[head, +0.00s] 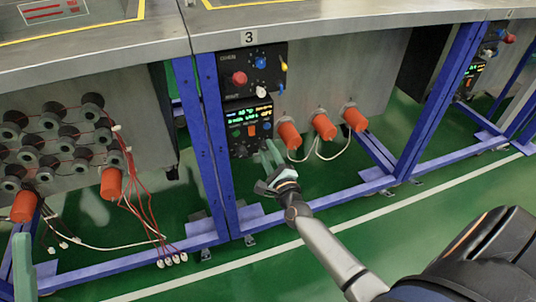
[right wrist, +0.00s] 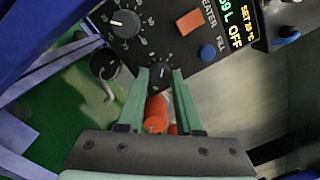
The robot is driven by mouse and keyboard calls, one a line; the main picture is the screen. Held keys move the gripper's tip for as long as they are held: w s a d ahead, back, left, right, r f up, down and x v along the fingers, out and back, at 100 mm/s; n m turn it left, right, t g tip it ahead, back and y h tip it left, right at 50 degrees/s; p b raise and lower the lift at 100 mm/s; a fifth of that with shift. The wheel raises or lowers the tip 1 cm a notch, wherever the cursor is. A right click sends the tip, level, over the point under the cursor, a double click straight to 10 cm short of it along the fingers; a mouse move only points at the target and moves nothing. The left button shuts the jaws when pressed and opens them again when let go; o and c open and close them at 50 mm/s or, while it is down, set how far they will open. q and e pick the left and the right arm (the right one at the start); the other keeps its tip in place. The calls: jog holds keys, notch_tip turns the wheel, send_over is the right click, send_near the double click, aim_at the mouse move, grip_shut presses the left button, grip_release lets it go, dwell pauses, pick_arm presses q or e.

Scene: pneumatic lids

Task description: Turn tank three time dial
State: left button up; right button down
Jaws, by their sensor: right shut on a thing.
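Tank three's control panel (head: 248,128) hangs under the bench below a "3" label (head: 249,37). It has a lit green display, buttons and black dials. My right gripper (head: 268,150) is at the panel's lower right. In the right wrist view its green fingers (right wrist: 161,88) are shut on a small black dial (right wrist: 161,73). A larger black dial with a white scale (right wrist: 125,22) is up and left of it. I cannot read which one is the time dial. A green finger of my left gripper (head: 22,265) shows at the lower left edge; its jaws cannot be judged.
An upper panel (head: 255,72) has red, blue and white knobs. Orange plugs (head: 323,127) with cables stick out right of the panels. Blue frame posts (head: 212,150) stand close on the left. The green floor is open in front.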

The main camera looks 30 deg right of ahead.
jog(key=shift+m+h+b, duration=0.3)
jog(key=shift+m+b, duration=0.3)
jog(key=shift+m, duration=1.4)
jog(key=c, duration=0.6)
grip_release()
jog(key=shift+o, duration=0.2)
jog(key=r+p+v, duration=0.1)
jog(key=v, duration=1.1)
jog(key=shift+s+f, duration=0.25)
jog(key=shift+f, duration=0.1)
jog(key=shift+a+r, duration=0.1)
